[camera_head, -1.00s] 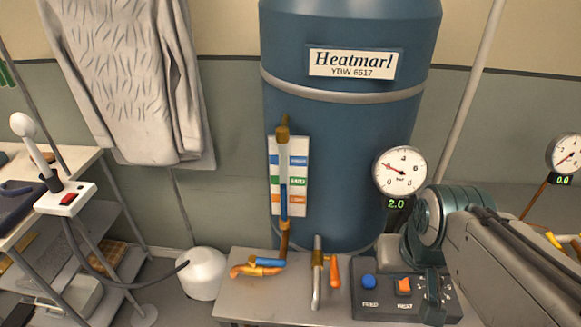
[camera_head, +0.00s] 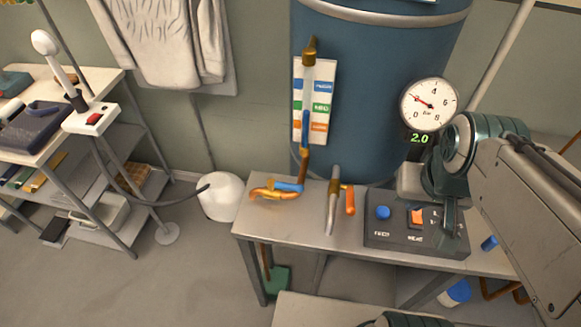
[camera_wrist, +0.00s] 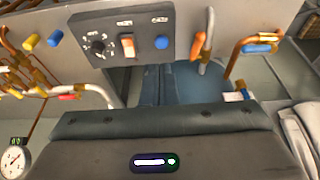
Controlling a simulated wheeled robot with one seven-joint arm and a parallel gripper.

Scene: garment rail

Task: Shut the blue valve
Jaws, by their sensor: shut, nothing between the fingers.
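A blue lever handle (camera_head: 290,187) lies roughly along a short copper pipe with an orange end (camera_head: 268,194) on the bench, left of centre. It also shows at the upper right of the wrist view (camera_wrist: 258,48). Another blue handle (camera_head: 490,243) shows beyond the bench's right end, and a blue handle (camera_wrist: 55,38) is at upper left of the wrist view. My gripper (camera_head: 449,222) is shut and empty, over the right part of the control box, apart from the blue lever. Its fingertips are hard to make out and do not show in the wrist view.
A dark control box (camera_head: 385,237) with a blue button and orange switch stands on the bench (camera_head: 300,222). Near it is a grey pipe with an orange lever (camera_head: 350,200). Behind stand a blue tank (camera_head: 385,70) and a gauge (camera_head: 428,104).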

